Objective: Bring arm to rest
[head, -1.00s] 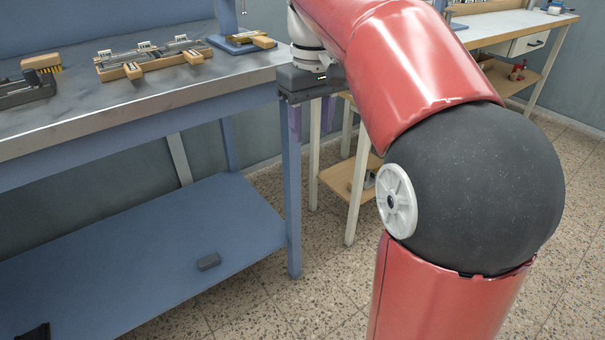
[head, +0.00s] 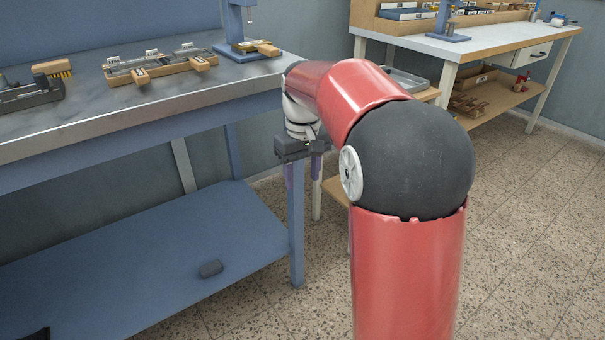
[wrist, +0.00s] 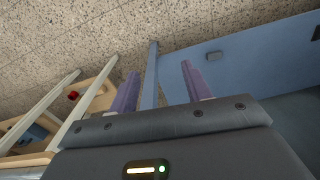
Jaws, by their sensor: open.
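My gripper (head: 302,172) hangs below the end of my red arm, beside the right front corner of the metal-topped workbench (head: 150,112). In the wrist view my gripper (wrist: 158,90) shows two purple fingers set well apart, with nothing between them; the bench's blue leg (wrist: 150,75) appears beyond the gap. The fingers point down toward the floor. In the head view the fingers are partly hidden against the bench leg, and I cannot tell how close they are to it.
The bench holds a wooden-handled fixture (head: 160,68), a brush (head: 52,67) and a blue press stand (head: 235,30). A white-topped table (head: 490,38) stands at the back right. The speckled floor (head: 520,240) at right is clear.

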